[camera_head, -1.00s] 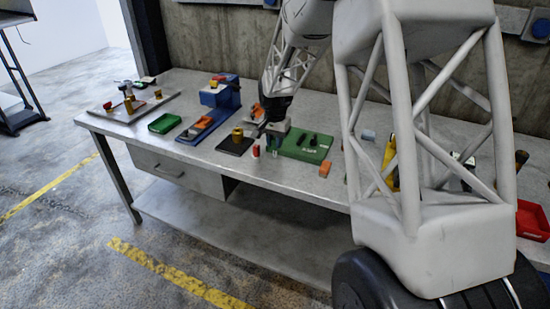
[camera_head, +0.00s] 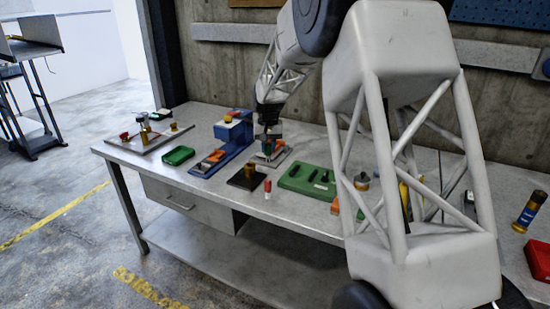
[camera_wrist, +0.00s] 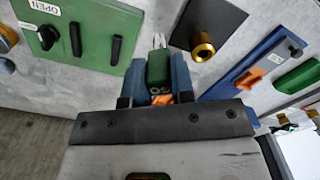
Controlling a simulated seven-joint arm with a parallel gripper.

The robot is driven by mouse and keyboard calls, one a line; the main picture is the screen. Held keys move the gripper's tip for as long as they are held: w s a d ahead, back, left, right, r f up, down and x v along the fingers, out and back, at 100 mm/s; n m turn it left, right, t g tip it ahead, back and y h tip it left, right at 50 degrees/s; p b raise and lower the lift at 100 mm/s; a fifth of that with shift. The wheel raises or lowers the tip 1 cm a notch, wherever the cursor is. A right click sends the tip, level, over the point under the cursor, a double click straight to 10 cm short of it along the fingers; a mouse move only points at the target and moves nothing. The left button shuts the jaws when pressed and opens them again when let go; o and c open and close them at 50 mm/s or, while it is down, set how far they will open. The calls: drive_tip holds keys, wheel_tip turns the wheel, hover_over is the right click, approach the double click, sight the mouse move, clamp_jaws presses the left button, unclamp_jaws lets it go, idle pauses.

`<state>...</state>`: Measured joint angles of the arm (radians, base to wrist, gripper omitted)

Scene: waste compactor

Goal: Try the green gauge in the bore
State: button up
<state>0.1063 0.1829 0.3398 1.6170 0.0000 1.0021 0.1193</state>
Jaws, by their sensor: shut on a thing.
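My gripper (camera_wrist: 160,82) is shut on the green gauge (camera_wrist: 158,67), with one blue-grey finger on each side of it. The gauge has pale lettering and a silver tip pointing away from the wrist. The brass cylinder with the dark bore (camera_wrist: 203,50) stands on a black plate, to the right of the gauge tip and apart from it in the wrist view. In the head view my gripper (camera_head: 268,136) is above the bench, behind and right of the brass cylinder (camera_head: 249,171). The gauge is hard to make out there.
A green board with black pieces (camera_head: 297,181) lies to the right of the black plate. A blue fixture (camera_head: 234,135) and a green tray (camera_head: 178,156) are to the left. A red and white piece (camera_head: 267,187) stands near the front. Bare bench lies along the front edge.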

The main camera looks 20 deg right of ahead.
drive_tip(key=w+a+m, duration=0.5)
drive_tip(key=w+m, duration=0.1)
drive_tip(key=w, duration=0.4)
drive_tip(key=shift+w, duration=0.2)
idle(0.4)
drive_tip(key=shift+f, duration=0.15)
idle(0.4)
drive_tip(key=shift+f, duration=2.85)
drive_tip(key=shift+f, duration=1.2)
idle(1.8)
